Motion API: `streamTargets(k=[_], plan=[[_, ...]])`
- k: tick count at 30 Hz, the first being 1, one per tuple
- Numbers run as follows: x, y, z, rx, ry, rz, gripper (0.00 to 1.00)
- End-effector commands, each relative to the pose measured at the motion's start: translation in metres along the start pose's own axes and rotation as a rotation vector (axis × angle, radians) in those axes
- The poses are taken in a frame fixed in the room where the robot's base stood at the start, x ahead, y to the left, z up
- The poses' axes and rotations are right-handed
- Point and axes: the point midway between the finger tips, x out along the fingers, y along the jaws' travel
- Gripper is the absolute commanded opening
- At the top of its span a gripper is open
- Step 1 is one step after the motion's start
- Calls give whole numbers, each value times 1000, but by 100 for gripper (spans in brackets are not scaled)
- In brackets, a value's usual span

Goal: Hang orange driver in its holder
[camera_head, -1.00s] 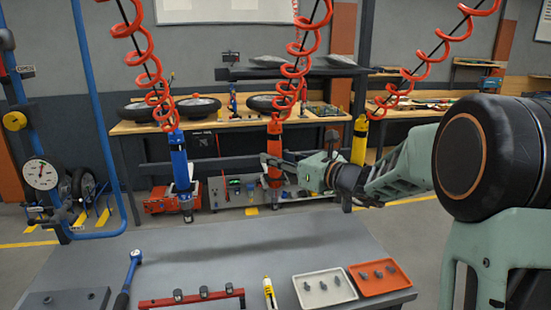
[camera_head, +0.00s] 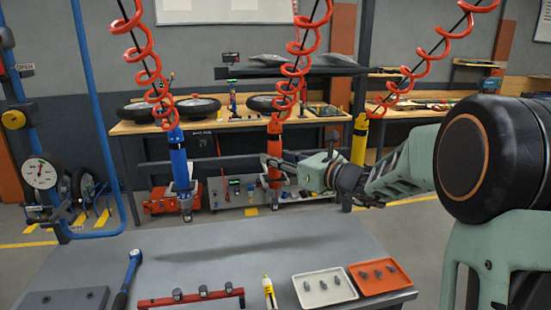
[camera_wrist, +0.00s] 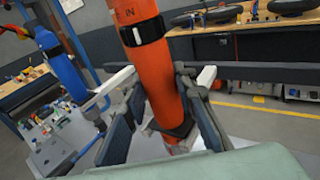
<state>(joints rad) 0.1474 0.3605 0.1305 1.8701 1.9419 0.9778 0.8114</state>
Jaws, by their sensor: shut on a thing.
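The orange driver (camera_head: 275,150) hangs upright under a red coiled hose in the head view, between the blue and yellow drivers. My gripper (camera_head: 272,165) reaches it from the right and is shut around its body. In the wrist view the orange driver (camera_wrist: 152,70) fills the middle, slightly tilted, with a black band near its top. The finger pads of my gripper (camera_wrist: 165,118) lie on both sides of its lower body. I cannot make out a holder for the orange driver with certainty in either view.
The blue driver (camera_head: 180,160) hangs to the left and the yellow driver (camera_head: 359,140) to the right. The grey table (camera_head: 230,255) in front bears a red rack (camera_head: 190,299), a white tray (camera_head: 308,297) and an orange tray (camera_head: 396,285). The table's middle is clear.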

Motion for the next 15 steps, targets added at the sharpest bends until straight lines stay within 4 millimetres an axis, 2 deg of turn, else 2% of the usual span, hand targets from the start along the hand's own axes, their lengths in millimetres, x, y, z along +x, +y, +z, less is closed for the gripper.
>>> streamTargets(k=[4,5,10,15], plan=[[0,0,0,-2,-4,0,0],[0,0,0,-2,-4,0,26],[0,0,0,-1,-3,0,45],[0,0,-1,-1,-2,0,45]])
